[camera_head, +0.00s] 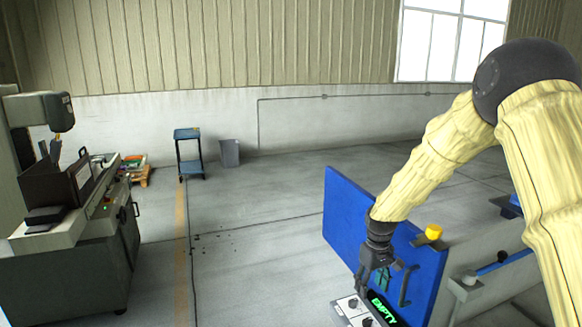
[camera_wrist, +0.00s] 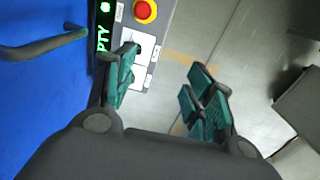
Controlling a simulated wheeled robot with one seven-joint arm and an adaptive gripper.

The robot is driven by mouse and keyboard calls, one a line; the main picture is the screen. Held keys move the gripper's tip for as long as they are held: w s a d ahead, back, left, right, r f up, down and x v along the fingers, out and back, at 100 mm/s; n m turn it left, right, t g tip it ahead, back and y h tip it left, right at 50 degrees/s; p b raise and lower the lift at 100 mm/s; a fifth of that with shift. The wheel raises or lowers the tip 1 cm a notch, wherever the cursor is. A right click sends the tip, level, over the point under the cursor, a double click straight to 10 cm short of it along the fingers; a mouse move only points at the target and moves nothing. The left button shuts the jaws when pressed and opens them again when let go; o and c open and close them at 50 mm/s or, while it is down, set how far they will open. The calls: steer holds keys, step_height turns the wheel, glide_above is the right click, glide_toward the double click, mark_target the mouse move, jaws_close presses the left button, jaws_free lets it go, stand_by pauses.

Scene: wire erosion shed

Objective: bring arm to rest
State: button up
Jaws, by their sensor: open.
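My arm wears a pale yellow cover and reaches in from the right in the head view, bent down at a dark joint. My gripper (camera_head: 378,283) hangs at its end, just above a control panel in front of a blue panel. In the wrist view my gripper (camera_wrist: 163,90) shows its green-padded fingers spread apart with nothing between them. The left finger overlaps the edge of the control panel (camera_wrist: 140,50); whether it touches cannot be told.
The blue panel (camera_head: 345,215) bears a dark handle (camera_head: 405,287) and a green "EMPTY" display (camera_head: 383,308). A red button (camera_wrist: 145,11) sits on the control panel. A machine (camera_head: 75,240) stands at left, a blue cart (camera_head: 189,153) and grey bin (camera_head: 230,153) at the back.

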steer(key=s+a+f+m+b, duration=0.1)
steer(key=s+f+b, duration=0.1)
steer(key=s+f, duration=0.6)
steer(key=s+a+f+y+b, duration=0.1)
steer(key=s+f, duration=0.4)
steer(key=f, duration=0.6)
steer(key=s+a+f+m+b, duration=0.1)
steer(key=s+f+b, duration=0.1)
steer(key=s+f, duration=0.6)
steer(key=s+f+m+b, duration=0.1)
steer(key=s+f, duration=0.3)
steer(key=s, duration=0.4)
steer(key=s+d+f+b, duration=0.1)
steer(key=s+f, duration=0.3)
steer(key=s, duration=0.5)
steer(key=s+d+f+m+h+b, duration=0.1)
steer(key=s+f+b, duration=0.2)
steer(key=s, duration=0.6)
steer(key=shift+f+m, duration=0.3)
steer(key=shift+f, duration=0.45)
